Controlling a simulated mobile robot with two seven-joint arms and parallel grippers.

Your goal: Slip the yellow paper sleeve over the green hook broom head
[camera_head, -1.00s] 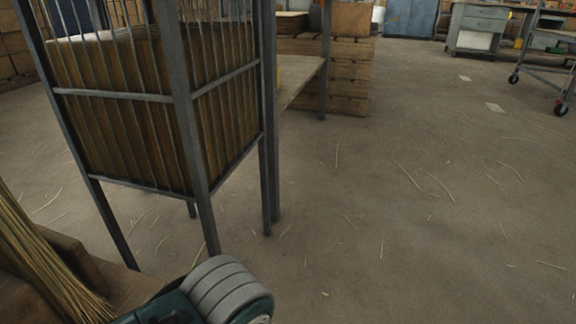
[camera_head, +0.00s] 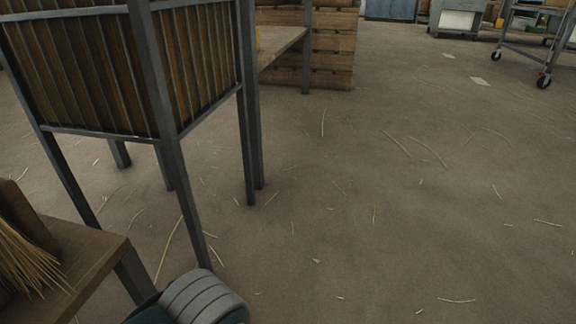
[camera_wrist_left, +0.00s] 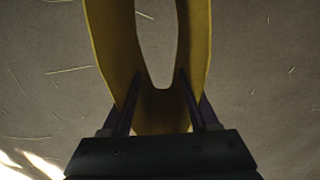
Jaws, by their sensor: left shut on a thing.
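The yellow paper sleeve (camera_wrist_left: 112,38) is in the left wrist view as an open loop, with floor visible through its middle. My left gripper (camera_wrist_left: 160,76) is shut on the near end of the sleeve, one dark finger on each side. The sleeve's far end runs out of the top of that view. The floor behind it looks some way off. I do not see a green hook broom head in either view. My right gripper is not in view.
A wooden bench (camera_head: 98,252) with straw bristles (camera_head: 25,262) is at the lower left. A metal-framed slatted bin (camera_head: 85,75) on legs stands behind it. A wooden crate stack (camera_head: 335,45) is farther back. The floor (camera_head: 400,210) at centre and right is open, with scattered straw.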

